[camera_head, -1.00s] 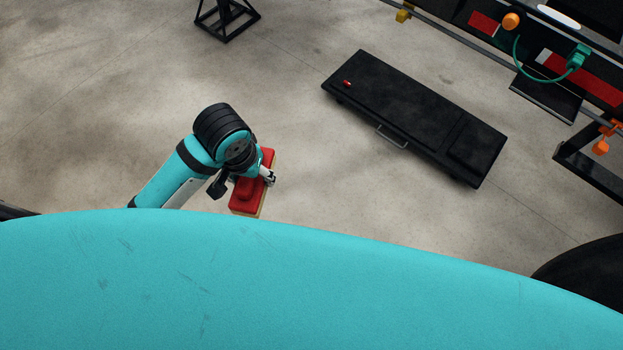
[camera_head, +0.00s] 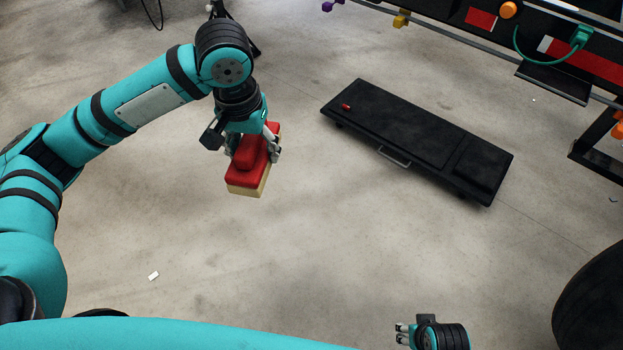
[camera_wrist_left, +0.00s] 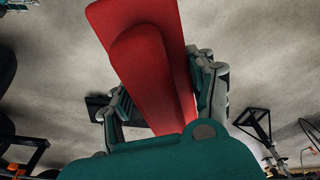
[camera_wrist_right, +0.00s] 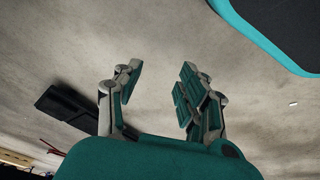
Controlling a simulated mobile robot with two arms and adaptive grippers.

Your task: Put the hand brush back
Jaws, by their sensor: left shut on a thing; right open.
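The hand brush (camera_head: 246,178) has a red body with a pale yellowish underside. My left gripper (camera_head: 254,147) is shut on it and holds it up in the head view, left of the middle. In the left wrist view the red brush (camera_wrist_left: 150,60) sits between the two fingers of my left gripper (camera_wrist_left: 165,95). My right gripper (camera_head: 402,334) shows at the bottom edge of the head view. In the right wrist view my right gripper (camera_wrist_right: 155,90) is open, with only floor between its fingers.
A low black creeper board (camera_head: 400,135) with a small red item (camera_head: 346,107) on it lies on the floor to the right. A rack with tools (camera_head: 550,45) is at the upper right. A black tyre-like shape (camera_head: 590,300) is at the lower right. The middle floor is clear.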

